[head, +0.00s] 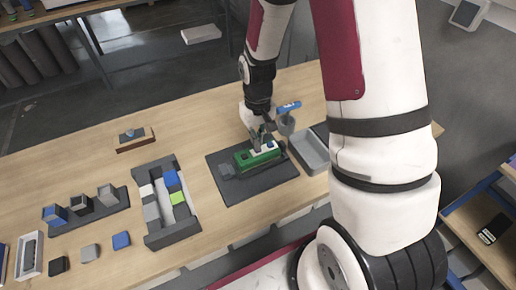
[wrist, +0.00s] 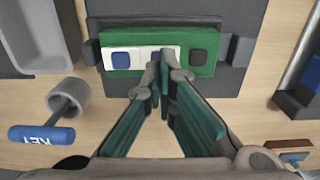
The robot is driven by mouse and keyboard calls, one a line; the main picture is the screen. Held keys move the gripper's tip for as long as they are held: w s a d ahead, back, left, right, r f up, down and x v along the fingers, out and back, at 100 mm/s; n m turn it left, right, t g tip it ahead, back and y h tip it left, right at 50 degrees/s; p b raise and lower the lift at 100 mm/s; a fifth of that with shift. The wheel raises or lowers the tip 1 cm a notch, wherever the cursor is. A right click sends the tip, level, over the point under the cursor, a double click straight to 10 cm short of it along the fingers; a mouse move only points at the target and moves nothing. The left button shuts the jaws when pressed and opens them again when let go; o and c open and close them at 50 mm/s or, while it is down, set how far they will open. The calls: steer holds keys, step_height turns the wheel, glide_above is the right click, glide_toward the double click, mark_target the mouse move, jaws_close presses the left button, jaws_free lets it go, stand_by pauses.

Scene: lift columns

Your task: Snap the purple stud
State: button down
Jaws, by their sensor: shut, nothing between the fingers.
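A green block (wrist: 120,40) lies on a dark grey mat (wrist: 205,83), and it also shows in the head view (head: 243,157). Its top holds a blue square stud (wrist: 121,60) and a white strip. A dark square stud (wrist: 198,58) sits at the right of the strip. The purple stud (wrist: 157,50) is in the middle, mostly hidden behind my fingertips. My gripper (wrist: 163,66) is shut and empty, with its tips over or against the block's near edge at the purple stud. I cannot tell whether they touch it.
A grey cup (wrist: 70,97) and a blue handle marked KEY (wrist: 40,135) are left of my gripper in the wrist view. A grey tray (head: 307,153) stands right of the mat. A dark sorter tray (head: 172,238) with coloured blocks is at the left.

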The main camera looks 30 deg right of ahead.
steer(key=shift+f, duration=0.1)
steer(key=shift+f, duration=0.35)
steer(key=shift+f, duration=0.8)
stand_by(0.8)
stand_by(0.6)
step_height(320, 180, up, 9)
steer(key=p, duration=0.2)
steer(key=shift+f+p, duration=0.2)
steer(key=shift+p, duration=0.15)
stand_by(0.3)
stand_by(1.9)
